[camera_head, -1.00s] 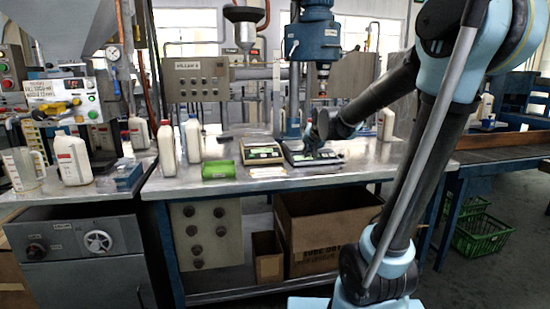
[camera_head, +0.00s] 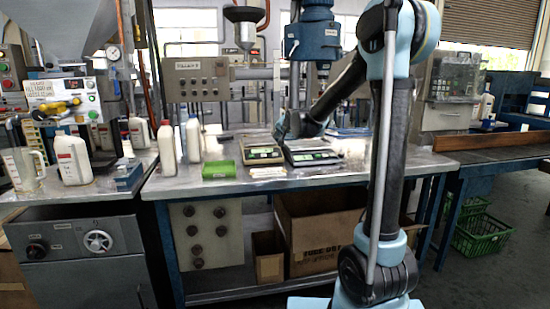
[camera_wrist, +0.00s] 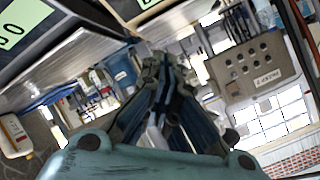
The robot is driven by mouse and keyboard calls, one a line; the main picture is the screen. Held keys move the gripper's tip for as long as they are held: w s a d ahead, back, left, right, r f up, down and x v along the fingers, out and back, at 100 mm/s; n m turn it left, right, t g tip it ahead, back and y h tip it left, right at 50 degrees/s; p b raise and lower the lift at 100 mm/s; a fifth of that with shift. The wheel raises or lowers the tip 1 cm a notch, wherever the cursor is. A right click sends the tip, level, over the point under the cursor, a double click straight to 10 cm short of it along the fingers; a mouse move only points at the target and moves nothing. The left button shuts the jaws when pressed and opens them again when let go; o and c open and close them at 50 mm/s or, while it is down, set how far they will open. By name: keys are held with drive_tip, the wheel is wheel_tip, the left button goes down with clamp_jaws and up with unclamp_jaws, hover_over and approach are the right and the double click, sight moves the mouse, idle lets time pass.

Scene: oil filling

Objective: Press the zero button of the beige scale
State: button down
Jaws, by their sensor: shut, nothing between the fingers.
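The beige scale (camera_head: 261,155) stands on the metal bench in the head view, with a green display on its front. A dark grey scale (camera_head: 311,154) stands just right of it. My gripper (camera_head: 280,130) appears small in the head view, above the gap between the two scales and toward the beige one. In the wrist view my gripper (camera_wrist: 163,62) has its fingers together with nothing between them. Two scale displays are cut off at the top of that picture, which looks upside down. The zero button cannot be made out, and no contact with a scale is visible.
White bottles (camera_head: 166,143) stand further left on the bench (camera_head: 235,186). A blue filler head (camera_head: 312,40) hangs behind the scales. The bench front is mostly clear.

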drive_tip(key=shift+f, duration=0.1)
drive_tip(key=shift+w+a+f, duration=0.15)
drive_tip(key=shift+w+f, duration=0.35)
drive_tip(key=shift+f, duration=0.85)
drive_tip(key=shift+w+a+f, duration=0.1)
drive_tip(key=shift+w+f, duration=0.4)
drive_tip(key=shift+f, duration=0.85)
drive_tip(key=shift+w+a+f, duration=0.15)
drive_tip(key=shift+w+f, duration=0.35)
drive_tip(key=shift+f, duration=0.85)
drive_tip(key=shift+w+a+f, duration=0.1)
drive_tip(key=shift+w+f, duration=0.15)
drive_tip(key=shift+f, duration=0.45)
drive_tip(key=shift+s+r, duration=0.1)
drive_tip(key=shift+r, duration=0.1)
drive_tip(key=shift+s+r, duration=0.2)
drive_tip(key=shift+r, duration=0.4)
drive_tip(key=shift+r, duration=0.1)
drive_tip(key=shift+s+d+r, duration=0.1)
drive_tip(key=shift+s+r, duration=0.2)
drive_tip(key=shift+r, duration=0.45)
drive_tip(key=shift+s+d+r, duration=0.1)
drive_tip(key=shift+s+r, duration=0.15)
drive_tip(key=shift+r, duration=0.5)
drive_tip(key=shift+s+d+r, duration=0.1)
drive_tip(key=shift+s+r, duration=0.2)
drive_tip(key=shift+r, duration=0.45)
